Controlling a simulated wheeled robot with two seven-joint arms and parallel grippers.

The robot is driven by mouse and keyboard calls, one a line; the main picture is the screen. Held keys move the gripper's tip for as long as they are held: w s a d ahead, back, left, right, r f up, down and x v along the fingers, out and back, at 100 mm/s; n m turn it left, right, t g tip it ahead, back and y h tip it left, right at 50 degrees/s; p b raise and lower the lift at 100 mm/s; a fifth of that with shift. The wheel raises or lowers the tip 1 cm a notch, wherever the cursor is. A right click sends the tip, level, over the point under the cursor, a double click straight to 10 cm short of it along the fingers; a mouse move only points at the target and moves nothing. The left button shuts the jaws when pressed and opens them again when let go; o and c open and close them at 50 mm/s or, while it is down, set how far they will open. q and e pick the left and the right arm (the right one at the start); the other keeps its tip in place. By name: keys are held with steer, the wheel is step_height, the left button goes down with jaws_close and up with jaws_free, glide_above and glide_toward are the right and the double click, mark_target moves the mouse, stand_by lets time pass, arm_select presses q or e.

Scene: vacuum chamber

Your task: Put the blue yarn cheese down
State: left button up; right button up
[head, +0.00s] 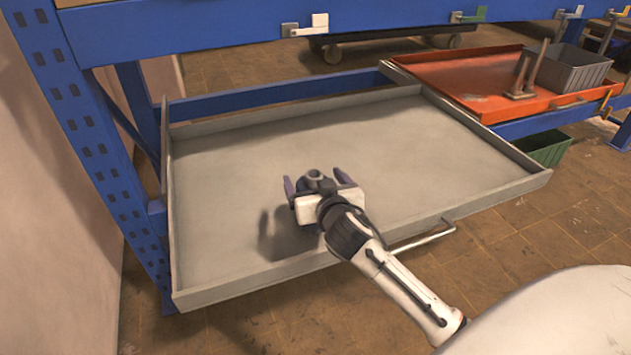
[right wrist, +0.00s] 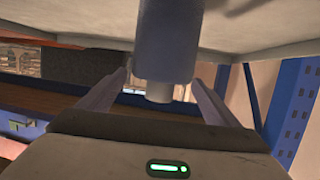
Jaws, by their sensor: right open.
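The blue yarn cheese (head: 315,176) looks like a small dull blue-grey cylinder with a narrower core end. It is between the fingers of my right gripper (head: 315,182), over the grey pull-out tray (head: 390,145). In the right wrist view the yarn cheese (right wrist: 166,50) runs out of the top of the picture, with an open finger on each side and a gap to both. My right gripper (right wrist: 159,80) is open. The foot of the yarn cheese is hidden, so I cannot tell whether it touches the tray. My left gripper is not in view.
The tray is otherwise bare, with low raised rims and a handle (head: 425,240) at the front. A blue rack upright (head: 90,140) stands at the left and a blue beam (head: 200,30) crosses above. An orange tray (head: 480,75) with a grey bin (head: 575,70) lies at the right.

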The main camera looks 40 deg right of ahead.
steer(key=p+v, duration=0.2)
steer(key=v, duration=1)
steer(key=s+a+f+n+g+y, duration=0.4)
steer(key=s+a+f+n+y, duration=0.2)
steer(key=s+a+f, duration=1)
step_height(320, 180, down, 3)
steer(key=shift+s+a+f+g+y, duration=0.2)
steer(key=shift+s+a+g+y, duration=0.15)
steer(key=shift+y, duration=0.85)
steer(key=shift+d, duration=0.1)
